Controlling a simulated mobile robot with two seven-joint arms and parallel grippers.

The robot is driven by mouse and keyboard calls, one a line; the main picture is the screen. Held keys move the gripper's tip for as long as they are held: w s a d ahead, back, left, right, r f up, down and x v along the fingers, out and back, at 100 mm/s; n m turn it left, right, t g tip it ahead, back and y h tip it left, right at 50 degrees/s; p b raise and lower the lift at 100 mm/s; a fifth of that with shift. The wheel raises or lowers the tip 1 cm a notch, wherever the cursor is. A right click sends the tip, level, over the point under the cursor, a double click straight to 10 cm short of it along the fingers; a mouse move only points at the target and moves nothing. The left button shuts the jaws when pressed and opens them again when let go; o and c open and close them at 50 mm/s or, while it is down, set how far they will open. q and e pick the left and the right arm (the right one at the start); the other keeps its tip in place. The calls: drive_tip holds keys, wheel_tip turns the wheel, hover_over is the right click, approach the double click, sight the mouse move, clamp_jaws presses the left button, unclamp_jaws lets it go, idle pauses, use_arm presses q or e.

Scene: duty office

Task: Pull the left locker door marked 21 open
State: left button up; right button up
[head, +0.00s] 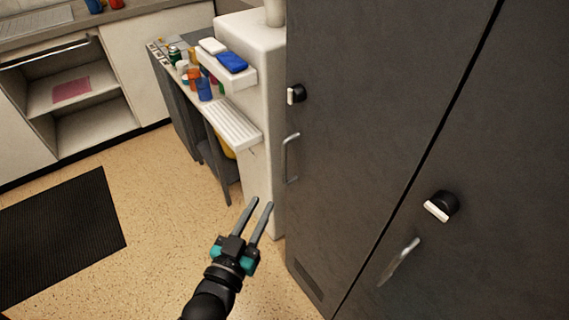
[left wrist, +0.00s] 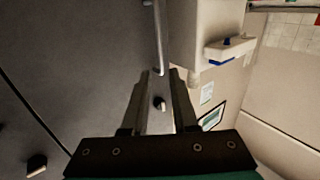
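The left locker door (head: 345,130) is dark grey and looks shut. Its upright metal bar handle (head: 291,158) is near its left edge, with a black-and-white knob (head: 296,93) above it. I cannot make out a number 21. My left gripper (head: 258,200) is open and empty, in front of the white fixture and to the left of and lower than the handle in the head view. In the left wrist view the door's handle (left wrist: 160,38) appears just beyond the fingertips (left wrist: 160,74), and a knob (left wrist: 159,103) shows between the fingers. My right gripper is out of view.
The right locker door (head: 480,150) has its own knob (head: 440,206) and handle (head: 399,262). A white fixture (head: 262,120) with shelves stands beside the lockers. Bottles and cups crowd a narrow table (head: 175,75). A black mat (head: 60,240) lies on otherwise open floor.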

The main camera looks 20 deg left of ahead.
sight(284, 162)
use_arm(q)
drive_tip(key=w+b, duration=0.1)
drive_tip(key=w, duration=0.9)
drive_tip(key=w+d+b, duration=0.1)
drive_tip(key=w, duration=0.4)
drive_tip(key=shift+f+b, duration=0.1)
drive_tip(key=shift+b, duration=0.25)
clamp_jaws()
idle(0.8)
